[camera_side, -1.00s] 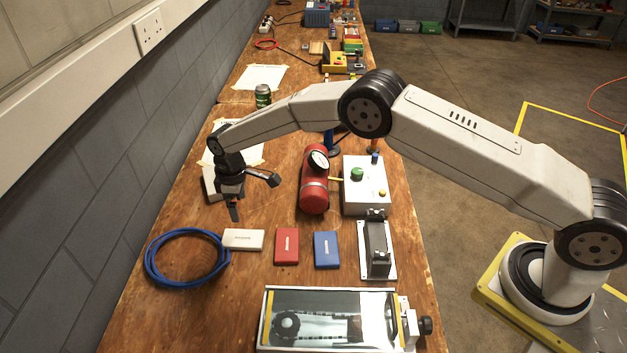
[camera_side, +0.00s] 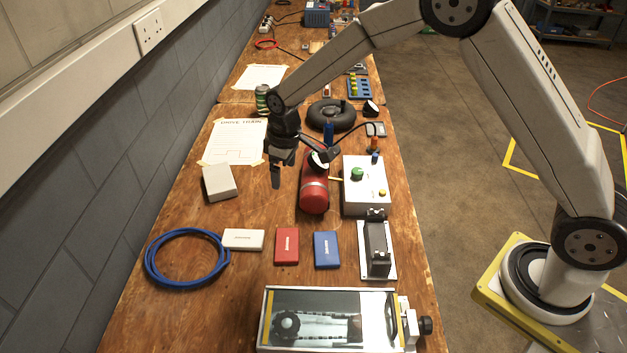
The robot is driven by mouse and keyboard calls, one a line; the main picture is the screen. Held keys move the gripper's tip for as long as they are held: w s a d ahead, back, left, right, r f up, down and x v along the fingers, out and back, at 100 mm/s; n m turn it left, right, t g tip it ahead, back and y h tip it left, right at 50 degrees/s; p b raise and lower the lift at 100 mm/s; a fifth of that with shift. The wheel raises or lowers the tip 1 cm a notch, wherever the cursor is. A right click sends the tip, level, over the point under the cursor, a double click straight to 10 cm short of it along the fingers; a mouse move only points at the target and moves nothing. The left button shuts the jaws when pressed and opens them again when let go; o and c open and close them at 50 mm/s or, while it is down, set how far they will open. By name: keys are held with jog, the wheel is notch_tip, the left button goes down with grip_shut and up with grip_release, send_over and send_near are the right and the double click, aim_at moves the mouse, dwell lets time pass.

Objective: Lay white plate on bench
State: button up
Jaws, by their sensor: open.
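The white plate (camera_side: 243,239) is a small flat slab with dark lettering. It lies flat on the wooden bench (camera_side: 180,305), at the right edge of a blue cable coil. A red plate (camera_side: 287,246) and a blue plate (camera_side: 327,250) lie to its right in a loose row. My gripper (camera_side: 297,168) is open with nothing visible between its fingers.
The blue cable coil (camera_side: 150,262) lies left of the plates. A pale block (camera_side: 219,183) sits beyond them. The red cylinder (camera_side: 314,197), white control box (camera_side: 354,200) and black device (camera_side: 376,246) stand to the right. A glass-topped case (camera_side: 262,325) fills the near end.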

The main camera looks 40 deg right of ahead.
jog(key=s+d+r+m, duration=0.1)
jog(key=s+d, duration=0.2)
jog(key=s, duration=0.4)
jog(key=s+d+r+m+t, duration=0.1)
jog(key=s+d+r+m, duration=0.1)
jog(key=s, duration=0.6)
jog(key=s+d+r+m, duration=0.1)
jog(key=s+d, duration=0.3)
jog(key=s, duration=0.4)
jog(key=shift+r+m, duration=0.3)
jog(key=shift+m, duration=0.3)
